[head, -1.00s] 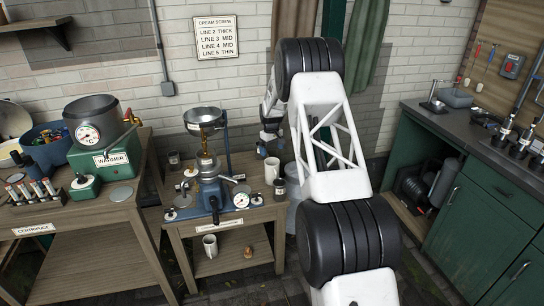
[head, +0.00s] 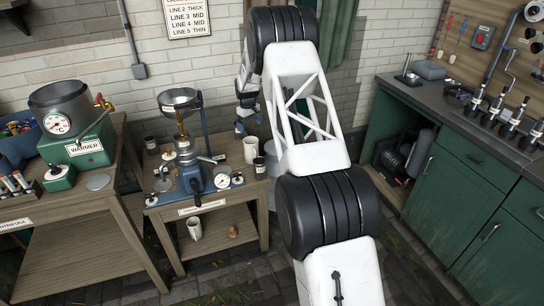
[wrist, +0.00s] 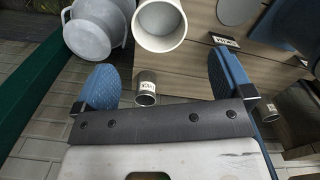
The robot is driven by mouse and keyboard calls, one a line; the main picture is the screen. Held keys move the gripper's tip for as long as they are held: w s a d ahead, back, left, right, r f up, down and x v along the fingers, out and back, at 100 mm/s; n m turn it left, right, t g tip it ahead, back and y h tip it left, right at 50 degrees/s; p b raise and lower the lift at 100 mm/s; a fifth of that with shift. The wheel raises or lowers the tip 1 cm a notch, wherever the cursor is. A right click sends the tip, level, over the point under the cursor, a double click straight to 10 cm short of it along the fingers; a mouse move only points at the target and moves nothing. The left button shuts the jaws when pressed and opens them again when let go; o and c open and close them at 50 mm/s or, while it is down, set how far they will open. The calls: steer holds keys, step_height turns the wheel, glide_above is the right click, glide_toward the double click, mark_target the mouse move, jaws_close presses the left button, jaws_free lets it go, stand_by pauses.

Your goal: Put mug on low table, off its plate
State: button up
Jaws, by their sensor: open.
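A white mug (head: 251,150) stands upright at the right rear of the low wooden table (head: 218,203); I see no plate under it. A white mug also shows in the wrist view (wrist: 160,25), its mouth facing the camera.
A dark labelled jar (head: 259,168) stands close to the upper mug. The blue cream separator (head: 189,165) with a dial fills the table's middle. A warmer (head: 75,140) and a flat grey disc (head: 98,182) are on the left bench.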

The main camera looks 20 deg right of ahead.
steer(key=s+a+r+m+t, duration=0.1)
steer(key=s+a+r, duration=0.2)
steer(key=s+r, duration=0.75)
steer(key=s+a+r, duration=0.2)
steer(key=s+r, duration=0.8)
steer(key=s, duration=0.2)
steer(key=s+a+r+m+t, duration=0.1)
steer(key=s+a+r, duration=0.2)
steer(key=s+r, duration=0.75)
steer(key=s+a+r+m, duration=0.1)
steer(key=s+r, duration=0.1)
steer(key=s, duration=0.9)
steer(key=s+a+r, duration=0.1)
steer(key=s, duration=1)
steer(key=s+a+f, duration=0.1)
steer(key=s+f, duration=0.1)
steer(key=s, duration=0.7)
steer(key=s+a+f+m+t, duration=0.1)
steer(key=s+f, duration=0.1)
steer(key=s, duration=0.8)
steer(key=shift+f+m, duration=0.15)
steer(key=shift+m, duration=0.15)
